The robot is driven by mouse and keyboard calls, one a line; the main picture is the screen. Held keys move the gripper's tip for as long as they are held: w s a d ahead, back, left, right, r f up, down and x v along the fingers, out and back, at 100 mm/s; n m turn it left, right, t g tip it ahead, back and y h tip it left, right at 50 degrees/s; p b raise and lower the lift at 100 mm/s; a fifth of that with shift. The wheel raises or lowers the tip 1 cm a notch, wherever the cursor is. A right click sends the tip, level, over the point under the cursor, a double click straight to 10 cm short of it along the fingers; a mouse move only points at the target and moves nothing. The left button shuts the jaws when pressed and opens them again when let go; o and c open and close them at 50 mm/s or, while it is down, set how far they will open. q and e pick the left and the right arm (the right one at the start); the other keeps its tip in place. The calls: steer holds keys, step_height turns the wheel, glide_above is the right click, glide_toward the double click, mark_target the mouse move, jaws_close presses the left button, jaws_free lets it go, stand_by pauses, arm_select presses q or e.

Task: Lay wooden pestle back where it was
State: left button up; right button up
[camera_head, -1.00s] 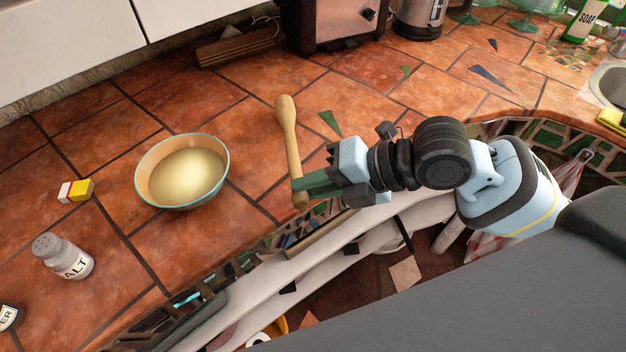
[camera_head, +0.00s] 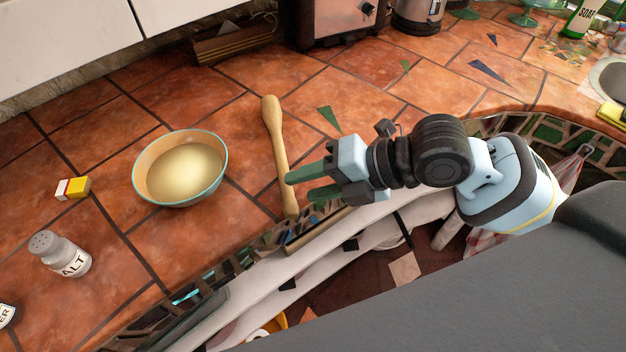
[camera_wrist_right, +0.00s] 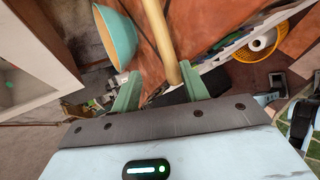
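The wooden pestle (camera_head: 278,148) lies on the tiled counter, to the right of the bowl. Its thick end points to the back and its thin end is close to the counter's front edge. My right gripper (camera_head: 299,187) is open just to the right of the thin end, its two green fingers spread apart. In the right wrist view the pestle (camera_wrist_right: 160,40) runs between the open fingers (camera_wrist_right: 161,70), with gaps on both sides. My left gripper is not in view.
A teal-rimmed bowl (camera_head: 180,197) with pale contents stands left of the pestle. A salt shaker (camera_head: 62,256) and a small yellow-and-white block (camera_head: 73,188) are farther left. A wooden holder (camera_head: 235,42) and a kettle (camera_head: 418,14) are at the back. The tiles behind the pestle are mostly clear.

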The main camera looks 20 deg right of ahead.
steer(key=v, duration=0.7)
steer(key=shift+s+d+r+b, duration=0.15)
steer(key=shift+d+r+b, duration=0.1)
steer(key=shift+b, duration=0.05)
steer(key=shift+f, duration=0.1)
stand_by(0.3)
